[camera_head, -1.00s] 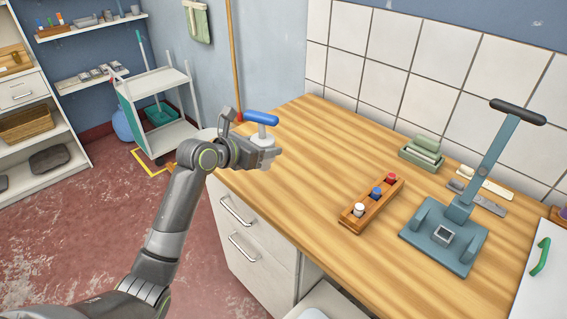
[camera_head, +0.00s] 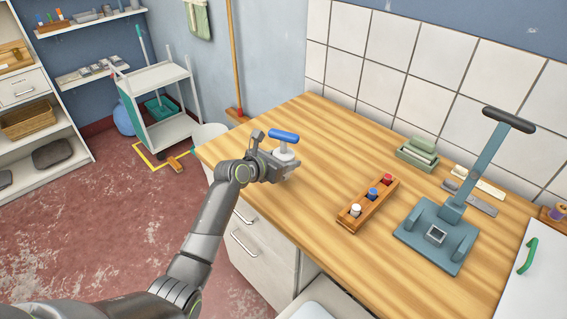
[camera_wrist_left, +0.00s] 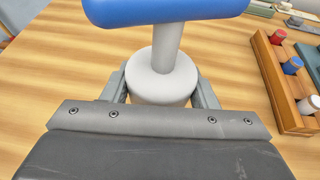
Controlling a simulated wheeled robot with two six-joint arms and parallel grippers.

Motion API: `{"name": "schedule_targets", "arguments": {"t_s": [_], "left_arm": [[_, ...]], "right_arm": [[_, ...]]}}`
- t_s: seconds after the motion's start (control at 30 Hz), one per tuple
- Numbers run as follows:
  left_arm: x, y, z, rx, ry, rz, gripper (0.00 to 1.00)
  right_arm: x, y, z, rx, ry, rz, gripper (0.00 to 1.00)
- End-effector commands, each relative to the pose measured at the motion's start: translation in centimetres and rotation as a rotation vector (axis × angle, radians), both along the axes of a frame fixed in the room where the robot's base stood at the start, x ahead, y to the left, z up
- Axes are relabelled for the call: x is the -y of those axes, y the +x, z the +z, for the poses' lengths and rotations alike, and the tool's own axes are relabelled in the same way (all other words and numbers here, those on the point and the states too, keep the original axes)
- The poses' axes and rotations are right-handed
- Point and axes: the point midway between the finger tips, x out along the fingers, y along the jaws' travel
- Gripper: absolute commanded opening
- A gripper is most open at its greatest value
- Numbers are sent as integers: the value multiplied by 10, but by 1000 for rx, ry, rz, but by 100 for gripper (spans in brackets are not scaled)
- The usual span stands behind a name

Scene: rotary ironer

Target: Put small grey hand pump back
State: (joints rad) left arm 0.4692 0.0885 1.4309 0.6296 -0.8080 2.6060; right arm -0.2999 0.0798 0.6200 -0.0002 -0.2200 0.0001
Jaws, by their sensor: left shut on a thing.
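The small hand pump (camera_head: 284,137) has a pale grey round body, a light stem and a blue T-handle. My left gripper (camera_head: 284,166) is shut around its body, over the near left part of the wooden counter (camera_head: 325,130). The left wrist view shows the pump's body (camera_wrist_left: 162,84) upright between the two grey fingers, with the blue handle above, partly cut off by the frame. I cannot tell whether the pump's base touches the counter. My right gripper is not in view.
A wooden rack (camera_head: 368,205) with red, blue and white-topped items lies right of the pump. Farther right stand a blue-grey lever press (camera_head: 437,238) and a green tray of blocks (camera_head: 417,156). The counter's back left is clear. A trolley (camera_head: 160,100) stands beyond, on the floor.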

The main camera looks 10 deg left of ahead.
Motion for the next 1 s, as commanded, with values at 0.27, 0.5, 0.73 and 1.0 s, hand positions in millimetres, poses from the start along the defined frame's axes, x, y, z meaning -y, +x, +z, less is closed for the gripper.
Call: {"name": "schedule_targets", "arguments": {"t_s": [0.27,0.5,0.73,1.0], "left_arm": [[0,0,-13,3,0,1,22],[0,0,-17,0,0,1,58],[0,0,-17,0,0,0,75],[-1,-1,-13,2,1,1,75]], "right_arm": [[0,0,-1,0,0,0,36],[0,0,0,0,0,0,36],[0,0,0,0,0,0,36],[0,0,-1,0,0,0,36]]}}
